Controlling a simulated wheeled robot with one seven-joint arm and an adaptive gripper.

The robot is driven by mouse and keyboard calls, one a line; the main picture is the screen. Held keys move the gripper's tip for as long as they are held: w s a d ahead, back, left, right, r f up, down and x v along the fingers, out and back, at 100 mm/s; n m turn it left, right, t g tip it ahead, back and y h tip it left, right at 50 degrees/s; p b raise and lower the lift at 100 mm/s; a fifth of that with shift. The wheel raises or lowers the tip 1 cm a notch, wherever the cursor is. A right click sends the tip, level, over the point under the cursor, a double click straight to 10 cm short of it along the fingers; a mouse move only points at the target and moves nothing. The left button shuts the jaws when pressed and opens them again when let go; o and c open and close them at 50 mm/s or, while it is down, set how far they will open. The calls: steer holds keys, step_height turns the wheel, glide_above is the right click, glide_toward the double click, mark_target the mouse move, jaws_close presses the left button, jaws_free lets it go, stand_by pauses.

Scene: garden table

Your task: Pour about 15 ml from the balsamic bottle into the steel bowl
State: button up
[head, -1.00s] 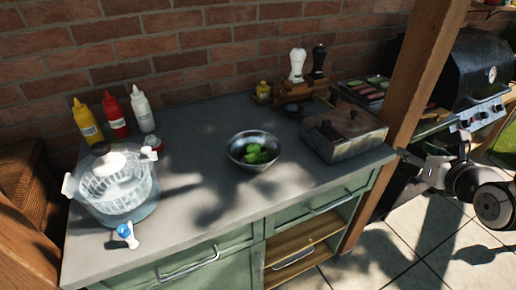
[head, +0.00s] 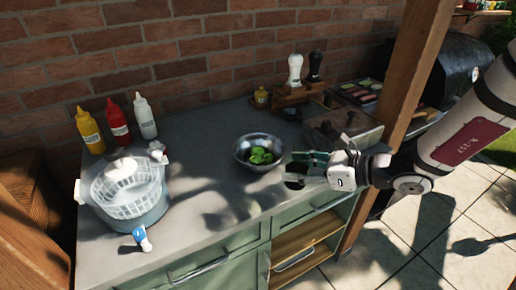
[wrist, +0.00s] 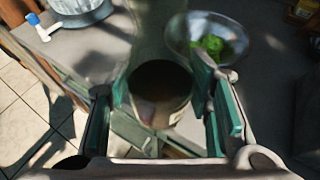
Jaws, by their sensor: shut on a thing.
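The steel bowl (head: 243,148) stands on the grey counter with green leaves (head: 261,156) in it. It also shows at the upper right of the wrist view (wrist: 176,42). My gripper (head: 303,167) is just right of the bowl, above the counter's front part. In the wrist view its green-padded fingers are shut around a bottle (wrist: 160,85), the balsamic bottle as far as I can tell. The bottle looks greenish and see-through with a dark part. Its tilt and mouth are unclear. In the head view the bottle is mostly hidden by the gripper.
A salad spinner (head: 128,190) and a small blue-and-white item (head: 141,238) stand left. Yellow (head: 89,130), red (head: 118,121) and white (head: 145,117) squeeze bottles stand behind them. A lidded box (head: 345,128) is behind my gripper. A wooden post (head: 412,75) rises at right.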

steer(key=s+f+n+g+h, duration=0.2)
steer(key=s+f+n+g, duration=0.2)
steer(key=s+n+g, duration=0.45)
steer(key=s+f+n+g+h, duration=0.2)
steer(key=s+f+n+g, duration=0.2)
steer(key=s+n+g, duration=0.4)
steer(key=w+d+f+n+t+h, duration=0.1)
steer(key=d+f+n+t+h, duration=0.1)
steer(key=d+n+h, duration=1.5)
steer(key=w+a+r+n+t+h, duration=0.1)
steer(key=w+r+n+t+h, duration=0.15)
steer(key=w+n+t, duration=0.45)
steer(key=w+r+n+t+h, duration=0.1)
steer(key=w+r+n+t, duration=0.2)
steer(key=w+n+t, duration=0.5)
steer(key=w+a+r+n+t+y, duration=0.3)
steer(key=w+a+n+y, duration=0.2)
steer(key=a, duration=0.4)
steer(key=w+a+r+n+t+y, duration=0.3)
steer(key=w+a+y, duration=0.3)
steer(key=a, duration=0.3)
steer(key=shift+w+a+r+n+t+p, duration=0.25)
steer(key=shift+w+a+n+t+p, duration=0.1)
steer(key=shift+w+n+t, duration=0.4)
